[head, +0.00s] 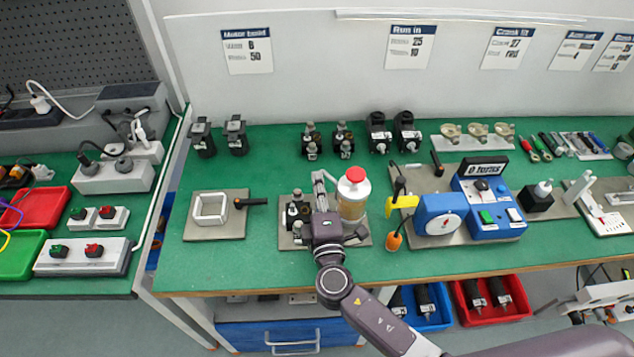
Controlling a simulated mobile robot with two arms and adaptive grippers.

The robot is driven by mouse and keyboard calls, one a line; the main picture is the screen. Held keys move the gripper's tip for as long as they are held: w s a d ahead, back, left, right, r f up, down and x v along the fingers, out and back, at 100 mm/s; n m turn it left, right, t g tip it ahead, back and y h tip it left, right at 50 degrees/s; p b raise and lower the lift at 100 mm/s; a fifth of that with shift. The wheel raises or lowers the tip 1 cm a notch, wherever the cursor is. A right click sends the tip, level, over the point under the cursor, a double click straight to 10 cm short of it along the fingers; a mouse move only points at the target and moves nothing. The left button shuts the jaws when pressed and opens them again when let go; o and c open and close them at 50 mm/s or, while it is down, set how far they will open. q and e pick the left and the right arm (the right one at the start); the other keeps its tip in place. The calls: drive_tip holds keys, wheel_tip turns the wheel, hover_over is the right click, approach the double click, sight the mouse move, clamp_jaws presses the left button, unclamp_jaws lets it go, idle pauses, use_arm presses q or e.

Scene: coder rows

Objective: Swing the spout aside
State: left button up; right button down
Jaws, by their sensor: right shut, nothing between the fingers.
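The dispenser jar (352,196) stands upright on a grey base plate at the middle of the green bench, with a red cap and amber contents. A thin pale bar (319,180) beside the jar's left looks like the spout, but my gripper partly overlaps it. A small dark motor part (297,209) sits on the plate left of it. My right gripper (322,206) reaches in from below, between the motor part and the jar. It is shut and empty; whether it touches the spout cannot be told. My left gripper is not in view.
A square frame fixture (210,208) stands to the left and a blue test station (487,205) to the right. Several motor parts (405,130) line the back. Blue (425,307) and red bins (492,302) are below the front edge.

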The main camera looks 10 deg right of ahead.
sight(327, 174)
drive_tip(key=h+b, duration=0.1)
drive_tip(key=w+d+m+h+b, duration=0.1)
drive_tip(key=shift+w+d+f+m+b, duration=0.2)
drive_tip(key=shift+w+f+m+b, duration=0.1)
drive_tip(key=shift+b, duration=0.1)
drive_tip(key=shift+w+d+r, duration=0.1)
drive_tip(key=shift+w+d, duration=0.15)
drive_tip(key=shift+d, duration=0.05)
drive_tip(key=shift+w+d+r, duration=0.15)
drive_tip(key=shift+w+d, duration=0.05)
drive_tip(key=shift+d, duration=0.2)
drive_tip(key=shift+s+a, duration=0.1)
